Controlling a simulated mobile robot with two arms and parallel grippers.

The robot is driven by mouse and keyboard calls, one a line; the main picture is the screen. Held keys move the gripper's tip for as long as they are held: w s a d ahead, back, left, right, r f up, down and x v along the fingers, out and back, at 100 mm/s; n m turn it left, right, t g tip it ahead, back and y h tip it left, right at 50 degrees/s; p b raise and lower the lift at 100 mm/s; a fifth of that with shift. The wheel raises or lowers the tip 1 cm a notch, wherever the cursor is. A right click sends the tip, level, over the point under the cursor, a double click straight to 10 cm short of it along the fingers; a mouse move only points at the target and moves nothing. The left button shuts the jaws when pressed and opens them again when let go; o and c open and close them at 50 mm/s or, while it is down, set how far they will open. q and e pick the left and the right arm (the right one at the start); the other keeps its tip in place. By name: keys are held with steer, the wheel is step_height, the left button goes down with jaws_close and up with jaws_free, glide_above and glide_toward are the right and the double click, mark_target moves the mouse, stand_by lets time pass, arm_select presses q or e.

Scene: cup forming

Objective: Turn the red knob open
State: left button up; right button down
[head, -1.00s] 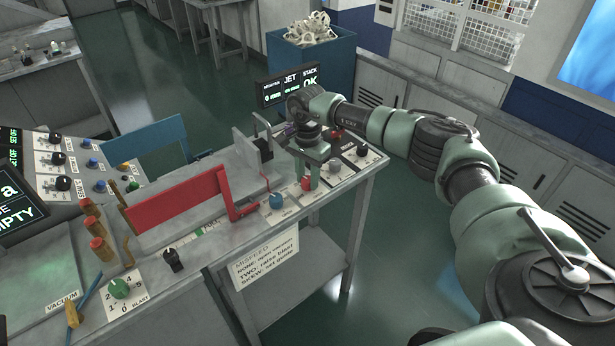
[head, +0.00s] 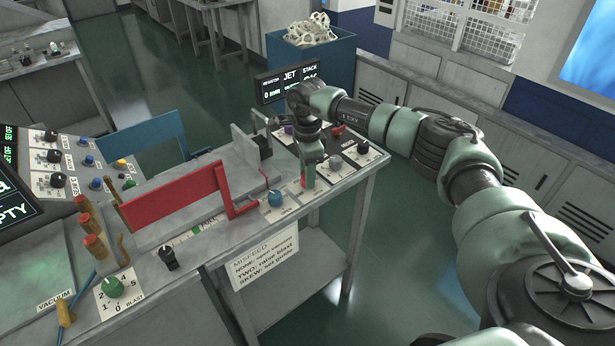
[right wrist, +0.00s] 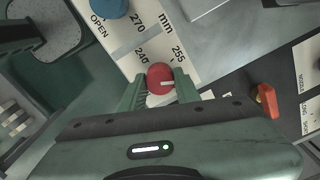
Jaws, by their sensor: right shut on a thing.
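The red knob (right wrist: 159,75) is round, with a pale mark on its top. It sits on a white plate with a printed mm scale (right wrist: 150,42) in the right wrist view. My right gripper (right wrist: 160,86) is shut on it, one green finger on each side. In the head view the right gripper (head: 308,178) points down at the bench's front right, and its fingers hide most of the knob. My left gripper is not in view.
A blue knob (head: 275,198) stands just left of the gripper. A panel with a grey knob (head: 335,163), a black knob (head: 362,147) and a red switch (head: 338,131) is close on the right.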

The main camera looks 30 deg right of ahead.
steer(key=m+b, duration=0.1)
steer(key=m, duration=1.2)
steer(key=shift+r+m, duration=0.1)
steer(key=shift+m, duration=0.3)
steer(key=m, duration=0.3)
steer(key=shift+m, duration=0.3)
steer(key=m, duration=0.3)
steer(key=shift+m, duration=0.3)
steer(key=m, duration=0.3)
steer(key=shift+w+r+m+p, duration=0.1)
steer(key=shift+m+p, duration=0.4)
steer(key=shift+m, duration=1.4)
steer(key=shift+d, duration=0.1)
